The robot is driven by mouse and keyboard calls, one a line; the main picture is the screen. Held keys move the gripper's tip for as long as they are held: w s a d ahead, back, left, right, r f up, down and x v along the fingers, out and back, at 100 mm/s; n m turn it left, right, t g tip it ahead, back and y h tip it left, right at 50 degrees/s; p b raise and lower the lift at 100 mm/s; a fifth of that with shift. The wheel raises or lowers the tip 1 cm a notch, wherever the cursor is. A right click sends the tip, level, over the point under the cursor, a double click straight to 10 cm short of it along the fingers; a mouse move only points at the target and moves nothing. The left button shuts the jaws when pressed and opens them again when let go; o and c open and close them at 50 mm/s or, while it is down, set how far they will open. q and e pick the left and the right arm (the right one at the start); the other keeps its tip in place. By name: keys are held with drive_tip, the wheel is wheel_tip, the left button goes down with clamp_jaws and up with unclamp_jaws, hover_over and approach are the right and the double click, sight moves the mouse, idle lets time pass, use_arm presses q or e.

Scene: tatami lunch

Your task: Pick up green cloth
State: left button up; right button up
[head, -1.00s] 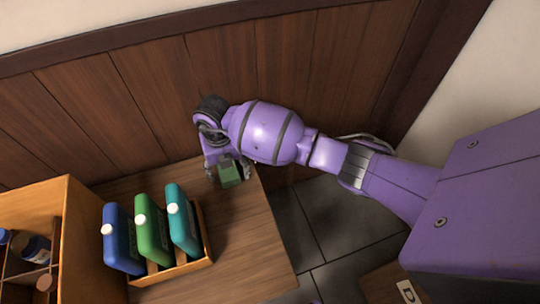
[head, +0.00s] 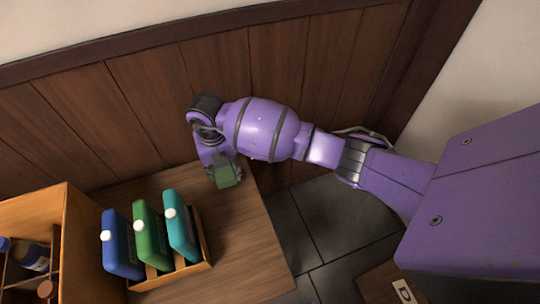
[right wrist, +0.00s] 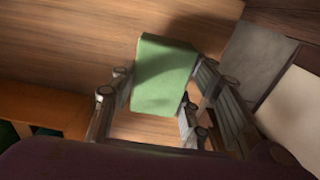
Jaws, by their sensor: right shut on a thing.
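The green cloth (head: 228,174) is a small folded block near the far edge of the wooden table. It also shows in the right wrist view (right wrist: 163,78), between the fingers. My right gripper (head: 222,178) is shut on the cloth, with a finger on either side of it. In the right wrist view its fingers (right wrist: 160,95) press against the sides of the cloth. I cannot tell whether the cloth touches the table or is slightly above it. My left gripper is not in view.
A wooden rack (head: 177,277) with blue, green and teal bottles stands left of the gripper. A wooden box (head: 84,240) with jars is farther left. The plank wall (head: 130,120) rises close behind. The table's right part (head: 245,240) is bare.

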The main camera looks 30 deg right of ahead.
drive_tip(key=s+a+r+p, duration=0.2)
drive_tip(key=s+r, duration=0.3)
drive_tip(key=s, duration=0.1)
drive_tip(key=s+a+r+p, duration=0.2)
drive_tip(key=s+r, duration=0.3)
drive_tip(key=s, duration=0.2)
drive_tip(key=shift+a+r, duration=0.3)
